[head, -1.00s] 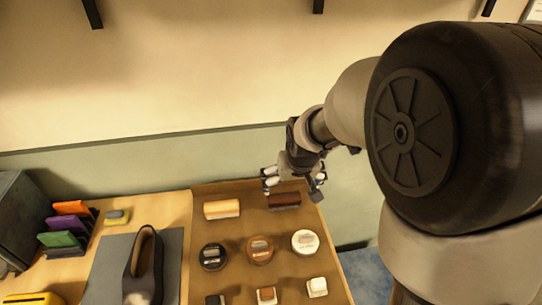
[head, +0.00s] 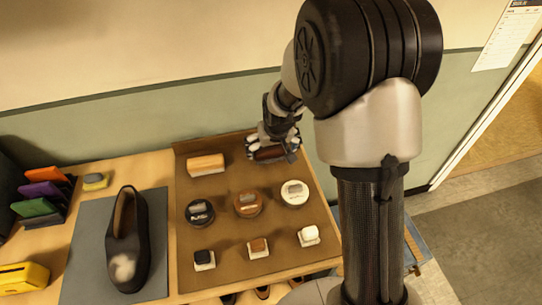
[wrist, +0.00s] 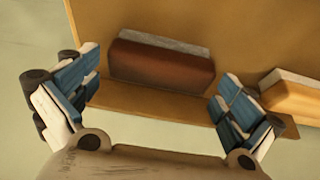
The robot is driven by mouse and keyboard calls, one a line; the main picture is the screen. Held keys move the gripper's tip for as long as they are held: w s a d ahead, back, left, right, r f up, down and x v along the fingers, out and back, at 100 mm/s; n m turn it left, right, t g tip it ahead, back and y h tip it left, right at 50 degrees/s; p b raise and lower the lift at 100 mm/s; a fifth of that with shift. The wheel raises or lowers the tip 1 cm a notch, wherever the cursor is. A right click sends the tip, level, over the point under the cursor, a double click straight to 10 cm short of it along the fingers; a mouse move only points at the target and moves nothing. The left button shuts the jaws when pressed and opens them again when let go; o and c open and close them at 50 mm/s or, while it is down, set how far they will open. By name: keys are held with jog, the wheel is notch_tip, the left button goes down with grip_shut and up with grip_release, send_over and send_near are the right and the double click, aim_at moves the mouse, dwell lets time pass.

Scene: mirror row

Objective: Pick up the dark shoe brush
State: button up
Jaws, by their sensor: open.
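The dark shoe brush (head: 268,154) lies at the back right of the brown tray (head: 225,185). In the wrist view the brush (wrist: 162,66) has a dark reddish-brown back and a grey bristle strip along its far side. My gripper (head: 272,148) is over the brush and partly hides it in the head view. In the wrist view my gripper (wrist: 155,100) is open, with one finger beyond each end of the brush. Neither finger clearly touches it. I cannot tell the exact height of the fingertips.
A lighter brush (head: 206,164) lies left of the dark one, near one finger in the wrist view (wrist: 292,98). Several round tins and small daubers stand nearer on the tray. A dark shoe (head: 127,245) stands on a grey mat (head: 87,240). The wall is close behind.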

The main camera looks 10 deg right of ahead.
aim_at(271, 148)
jog(key=shift+w+f, duration=0.2)
jog(key=shift+f, duration=0.4)
jog(key=shift+r, duration=0.1)
jog(key=shift+c, duration=0.2)
jog(key=c, duration=0.8)
jog(key=shift+r, duration=0.15)
notch_tip(271, 148, up, 20)
jog(key=p, duration=0.6)
